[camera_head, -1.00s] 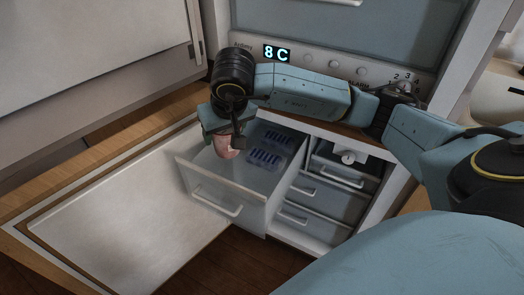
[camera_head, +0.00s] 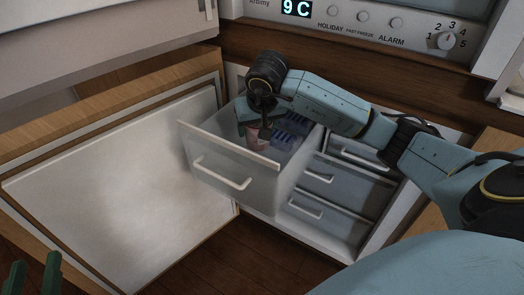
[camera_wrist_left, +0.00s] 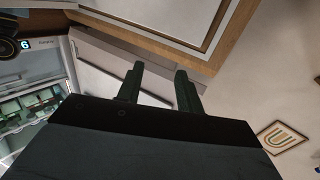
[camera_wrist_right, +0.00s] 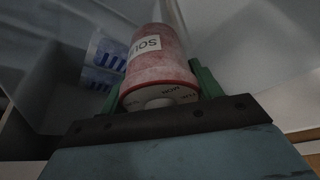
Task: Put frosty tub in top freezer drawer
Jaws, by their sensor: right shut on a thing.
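The frosty tub is a reddish, frost-covered cup with a white label; it shows large in the right wrist view (camera_wrist_right: 160,72) and small in the head view (camera_head: 255,136). My right gripper (camera_wrist_right: 160,88) is shut on it, one green finger on each side. The tub is inside the open, translucent top freezer drawer (camera_head: 228,171), behind its front panel. Whether it touches the drawer floor is hidden. My left gripper (camera_wrist_left: 157,88) is empty, its fingers apart; its green tips also show at the bottom left of the head view (camera_head: 35,272).
Blue-marked ice packs (camera_head: 290,130) lie in the drawer beside the tub. More drawers (camera_head: 312,200) are below and to the right. The open freezer door (camera_head: 120,180) stands at the left. A display (camera_head: 297,8) reads 9 C above.

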